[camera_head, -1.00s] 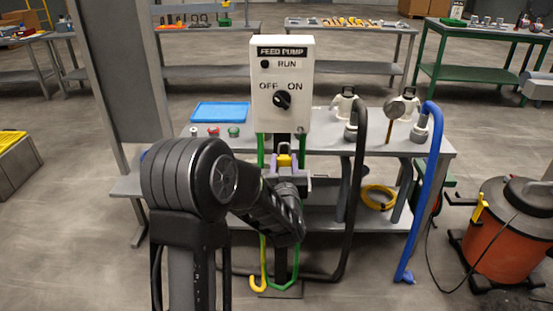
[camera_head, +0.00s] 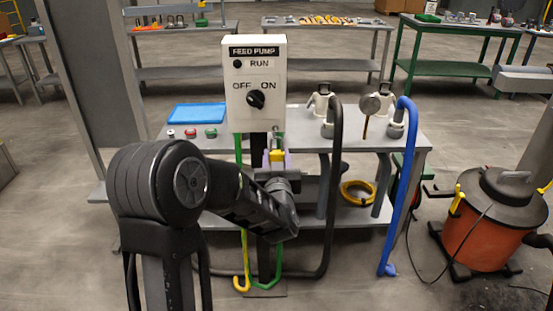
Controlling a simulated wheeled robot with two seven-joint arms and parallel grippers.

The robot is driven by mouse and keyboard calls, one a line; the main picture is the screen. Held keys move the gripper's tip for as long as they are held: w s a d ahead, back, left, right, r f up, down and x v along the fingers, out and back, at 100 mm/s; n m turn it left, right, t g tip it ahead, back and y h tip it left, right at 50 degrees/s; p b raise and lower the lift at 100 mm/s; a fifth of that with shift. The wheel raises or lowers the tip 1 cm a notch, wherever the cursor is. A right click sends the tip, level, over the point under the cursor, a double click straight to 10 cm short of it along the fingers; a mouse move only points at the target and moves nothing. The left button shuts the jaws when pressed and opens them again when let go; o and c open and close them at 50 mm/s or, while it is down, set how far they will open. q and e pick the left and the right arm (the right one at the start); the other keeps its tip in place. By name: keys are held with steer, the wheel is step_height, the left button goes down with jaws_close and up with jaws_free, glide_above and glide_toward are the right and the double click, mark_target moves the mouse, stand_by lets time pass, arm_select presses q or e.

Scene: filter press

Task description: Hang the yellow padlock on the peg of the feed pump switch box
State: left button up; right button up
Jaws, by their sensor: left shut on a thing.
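The white feed pump switch box (camera_head: 254,82) stands on a dark post, with its black knob and RUN, OFF and ON labels facing me. The yellow padlock (camera_head: 277,156) is just below the box's lower right part. My left gripper (camera_head: 277,160) is shut on the padlock, with pale purple fingers on either side of it. My dark left arm reaches in from the lower left. I cannot make out the peg clearly, nor whether the shackle touches it. My right gripper is not in view.
Behind the box is a grey bench (camera_head: 300,142) with a blue tray (camera_head: 197,113), small coloured parts and white jugs. A black hose (camera_head: 334,190) and a blue hose (camera_head: 401,190) stand right of the gripper. An orange drum vacuum (camera_head: 490,225) is at the far right.

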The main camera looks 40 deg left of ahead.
arm_select(q)
steer(key=f+b+x, duration=0.2)
steer(key=x, duration=0.7)
steer(key=shift+w+a, duration=0.15)
steer(key=shift+a, duration=0.05)
stand_by(0.7)
stand_by(0.5)
steer(key=o, duration=1.2)
steer(key=shift+o, duration=0.2)
steer(key=shift+d, duration=0.1)
steer(key=v, duration=0.7)
steer(key=shift+s+d+b, duration=0.2)
steer(key=shift+s+b, duration=0.1)
steer(key=shift+b, duration=0.05)
